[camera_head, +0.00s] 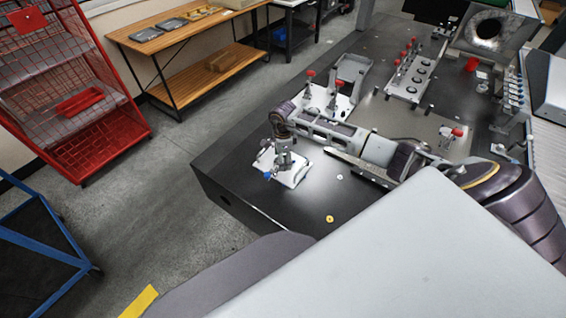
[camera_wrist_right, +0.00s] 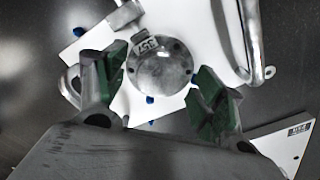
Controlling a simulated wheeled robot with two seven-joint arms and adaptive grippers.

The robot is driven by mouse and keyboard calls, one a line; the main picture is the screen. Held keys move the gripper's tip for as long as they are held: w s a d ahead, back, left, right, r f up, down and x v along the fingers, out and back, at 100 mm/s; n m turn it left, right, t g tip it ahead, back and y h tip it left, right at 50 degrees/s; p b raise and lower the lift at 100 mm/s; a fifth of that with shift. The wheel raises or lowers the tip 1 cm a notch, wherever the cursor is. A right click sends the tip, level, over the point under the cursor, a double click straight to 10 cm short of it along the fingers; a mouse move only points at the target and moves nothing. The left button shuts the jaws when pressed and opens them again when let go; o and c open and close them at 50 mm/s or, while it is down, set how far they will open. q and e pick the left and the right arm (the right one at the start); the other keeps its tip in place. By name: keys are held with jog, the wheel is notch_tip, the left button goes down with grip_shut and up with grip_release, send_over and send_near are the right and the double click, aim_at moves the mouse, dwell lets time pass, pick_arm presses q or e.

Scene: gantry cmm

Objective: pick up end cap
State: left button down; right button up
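A round grey metal disc with small holes around its edge, which looks like the end cap (camera_wrist_right: 160,68), shows in the right wrist view over a white plate (camera_wrist_right: 112,105). My right gripper (camera_wrist_right: 158,82) is open, its two green-padded fingers on either side of the disc in the picture. I cannot tell whether the pads touch it or how far below them it lies. In the head view my right gripper (camera_head: 283,160) points down over the white plate (camera_head: 290,176) near the table's left corner; the disc cannot be made out there. My left gripper is not in view.
Bent metal tubes (camera_wrist_right: 255,40) rise beside the disc, close to the right finger. On the dark table (camera_head: 235,155), red-knobbed clamps (camera_head: 335,92) and a block with round holes (camera_head: 410,78) stand farther back. The table in front of the plate is mostly clear.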

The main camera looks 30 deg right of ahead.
jog(key=c, duration=1.2)
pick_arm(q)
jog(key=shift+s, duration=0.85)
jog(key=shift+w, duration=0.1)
pick_arm(e)
jog(key=shift+r, duration=0.15)
jog(key=shift+w+r, duration=0.1)
jog(key=shift+r, duration=0.4)
notch_tip(320, 180, up, 3)
jog(key=shift+r, duration=0.1)
notch_tip(320, 180, up, 4)
jog(key=shift+r, duration=0.25)
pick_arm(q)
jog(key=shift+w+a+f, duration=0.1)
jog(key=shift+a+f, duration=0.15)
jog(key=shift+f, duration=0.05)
pick_arm(e)
jog(key=shift+r, duration=0.55)
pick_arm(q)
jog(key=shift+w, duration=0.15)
